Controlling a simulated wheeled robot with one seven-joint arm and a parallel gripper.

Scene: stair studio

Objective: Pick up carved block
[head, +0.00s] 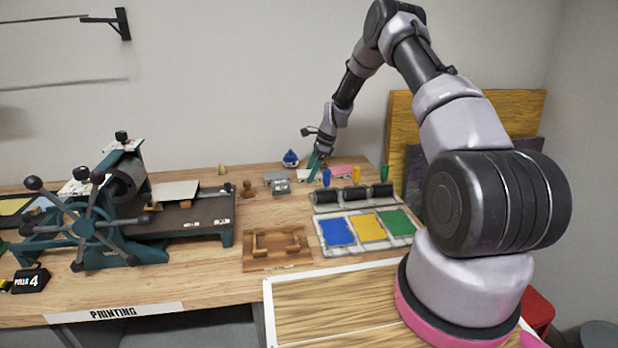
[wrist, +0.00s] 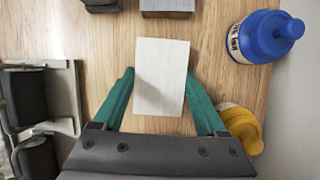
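A pale rectangular block (wrist: 161,75) lies flat on the wooden bench in the wrist view; I see no carving on its top face. My gripper (wrist: 159,85) is open, with one green finger on each side of the block's near half. I cannot tell whether the fingers touch it. In the head view my gripper (head: 316,166) points down at the back of the bench, and it partly hides a pale block (head: 305,176) beside it. A pink-topped block (head: 343,170) lies just to its right.
Grey blocks (head: 278,184) lie left of my gripper. A blue bottle (wrist: 265,37) and a yellow container (wrist: 241,127) stand close on the right in the wrist view. Black rollers (head: 352,195) and an ink tray (head: 318,238) are in front. The press (head: 125,215) stands left.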

